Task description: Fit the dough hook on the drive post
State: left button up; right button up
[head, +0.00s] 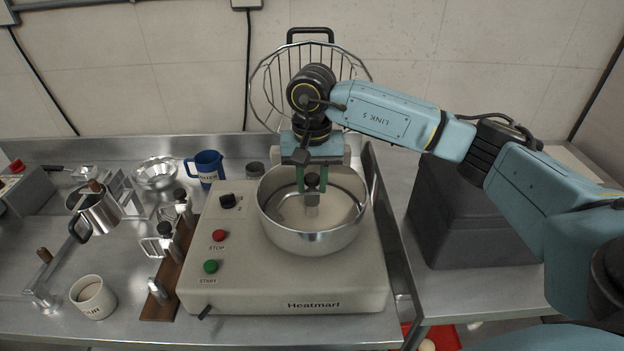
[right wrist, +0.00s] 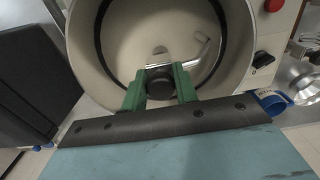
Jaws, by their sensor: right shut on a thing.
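My right gripper (head: 312,188) comes down into the steel mixer bowl (head: 315,240) from above. In the right wrist view its two green fingers (right wrist: 160,86) are shut on the black knob at the top of the dough hook (right wrist: 192,52). The hook's bent silver rod reaches out over the pale bowl floor. In the head view the black knob and a grey block under it show between the fingers. The drive post is mostly hidden under the knob and hook, and I cannot tell whether the hook is seated on it. My left gripper is not in view.
The bowl sits on the mixer base (head: 290,291) with red and green buttons. A wire guard (head: 268,88) stands raised behind it. A dark panel (head: 392,235) and a black box (head: 460,222) stand right. A wooden rack (head: 170,285), mugs and metal attachments crowd the left.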

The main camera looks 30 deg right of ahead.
jog(key=shift+f, duration=0.3)
jog(key=o, duration=1.2)
jog(key=shift+c, duration=0.2)
notch_tip(320, 180, up, 13)
jog(key=shift+r, duration=0.2)
